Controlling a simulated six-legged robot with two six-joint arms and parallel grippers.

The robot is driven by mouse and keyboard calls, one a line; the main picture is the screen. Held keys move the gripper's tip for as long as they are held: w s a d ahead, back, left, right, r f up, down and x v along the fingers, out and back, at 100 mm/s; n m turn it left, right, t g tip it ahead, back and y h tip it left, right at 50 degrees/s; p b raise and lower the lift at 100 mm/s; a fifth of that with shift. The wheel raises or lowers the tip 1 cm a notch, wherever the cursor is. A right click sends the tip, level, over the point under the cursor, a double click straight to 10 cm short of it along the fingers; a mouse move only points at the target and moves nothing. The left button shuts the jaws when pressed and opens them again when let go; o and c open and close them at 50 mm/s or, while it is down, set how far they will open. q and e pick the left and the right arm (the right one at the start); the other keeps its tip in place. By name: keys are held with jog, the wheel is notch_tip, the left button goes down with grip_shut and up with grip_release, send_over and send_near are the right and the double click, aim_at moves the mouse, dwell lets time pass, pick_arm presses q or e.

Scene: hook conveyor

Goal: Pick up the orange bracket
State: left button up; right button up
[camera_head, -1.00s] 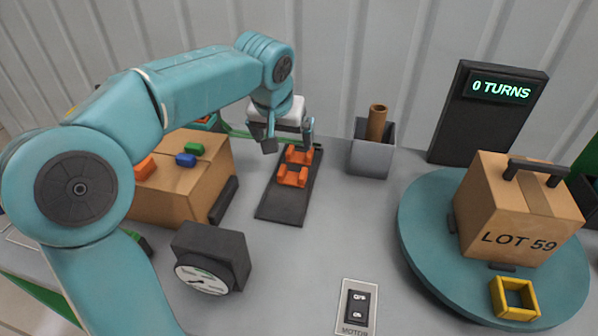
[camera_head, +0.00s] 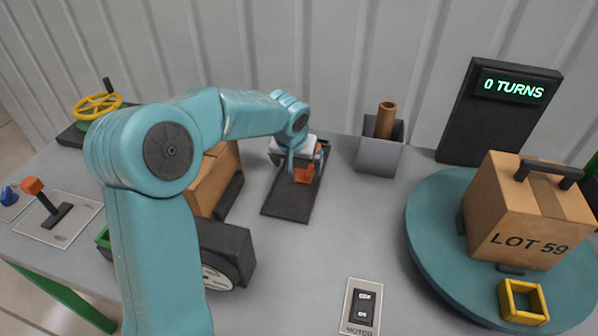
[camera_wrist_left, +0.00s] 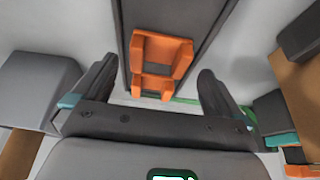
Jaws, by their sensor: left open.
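The orange bracket (camera_head: 305,175) lies on the dark strip (camera_head: 287,207) in the middle of the table, partly hidden by my left gripper (camera_head: 304,168) in the head view. In the wrist view the orange bracket (camera_wrist_left: 162,52) lies ahead, with a smaller orange part nearer to me; I cannot tell whether the two are joined. My left gripper (camera_wrist_left: 155,82) is open there, its dark fingers spread to either side of the smaller orange part. No contact with the orange shows. My right gripper is out of view.
A grey bin (camera_head: 380,158) with a brown tube stands right of the strip. A cardboard box (camera_head: 214,180) and a dark gauge (camera_head: 226,250) stand on its left. A turntable (camera_head: 425,235) carries a LOT 59 box (camera_head: 525,215).

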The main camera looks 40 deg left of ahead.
pick_arm(q)
jog(key=shift+x, duration=1.05)
jog(key=shift+w, duration=0.1)
jog(key=c, duration=1)
jog(key=shift+r, duration=0.15)
